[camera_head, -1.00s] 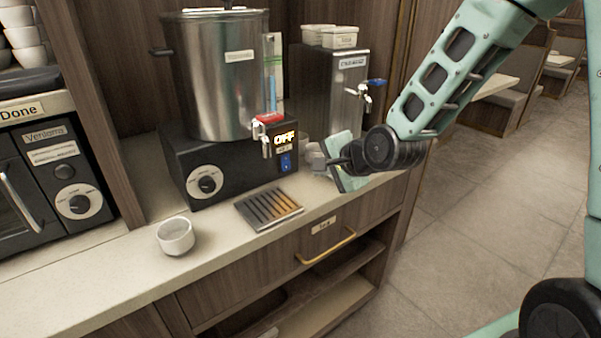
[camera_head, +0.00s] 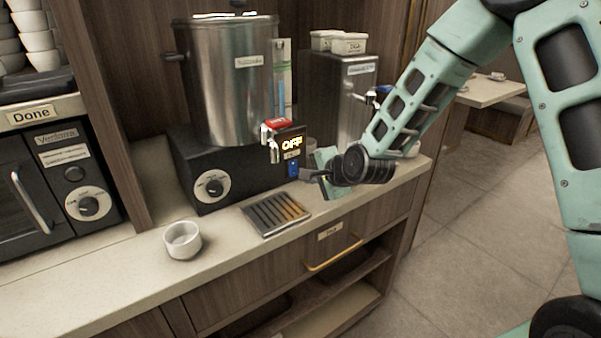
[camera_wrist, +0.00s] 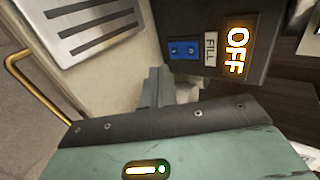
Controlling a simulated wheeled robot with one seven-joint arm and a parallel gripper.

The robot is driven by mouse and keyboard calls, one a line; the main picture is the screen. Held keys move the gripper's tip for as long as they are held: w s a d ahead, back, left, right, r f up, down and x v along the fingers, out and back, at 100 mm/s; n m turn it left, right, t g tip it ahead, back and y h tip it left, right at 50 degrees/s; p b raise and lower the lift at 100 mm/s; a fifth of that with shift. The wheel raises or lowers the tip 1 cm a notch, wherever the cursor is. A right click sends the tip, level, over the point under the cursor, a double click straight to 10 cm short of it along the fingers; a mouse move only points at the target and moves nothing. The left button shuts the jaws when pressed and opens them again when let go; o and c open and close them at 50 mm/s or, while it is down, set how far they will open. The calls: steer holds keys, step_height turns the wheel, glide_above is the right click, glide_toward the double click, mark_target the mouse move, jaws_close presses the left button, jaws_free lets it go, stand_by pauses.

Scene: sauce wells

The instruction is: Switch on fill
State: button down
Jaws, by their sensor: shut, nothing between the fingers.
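The fill switch is a blue rocker (camera_head: 293,169) on the black base of the large steel urn (camera_head: 235,85). Above it are a small label and a lit display (camera_head: 292,143) reading OFF. In the wrist view the blue switch (camera_wrist: 184,50) sits beside a label reading FILL (camera_wrist: 210,50) and the OFF display (camera_wrist: 236,50). My gripper (camera_head: 306,174) is shut and empty, just right of the switch in the head view. In the wrist view the gripper (camera_wrist: 158,85) is below and left of the switch; whether it touches the panel I cannot tell.
A slotted drip tray (camera_head: 275,212) lies before the urn, and a white cup (camera_head: 182,240) stands left of it. A second steel dispenser (camera_head: 345,95) stands behind my wrist. A drawer with a brass handle (camera_head: 334,256) is below the counter.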

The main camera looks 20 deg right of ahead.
mark_target(294, 170)
steer(key=shift+w+a+f+p, duration=0.15)
steer(key=shift+w+a+f, duration=0.1)
steer(key=shift+w, duration=0.55)
steer(key=shift+w+a+f+p, duration=0.2)
steer(key=shift+w+a, duration=0.1)
steer(key=shift+w, duration=0.5)
steer(key=shift+w+a+f+p, duration=0.15)
steer(key=shift+w+a, duration=0.1)
steer(key=shift+w, duration=0.55)
steer(key=shift+w+f, duration=0.1)
steer(key=shift+w, duration=0.05)
steer(key=shift+r+p, duration=0.35)
steer(key=shift+r, duration=0.55)
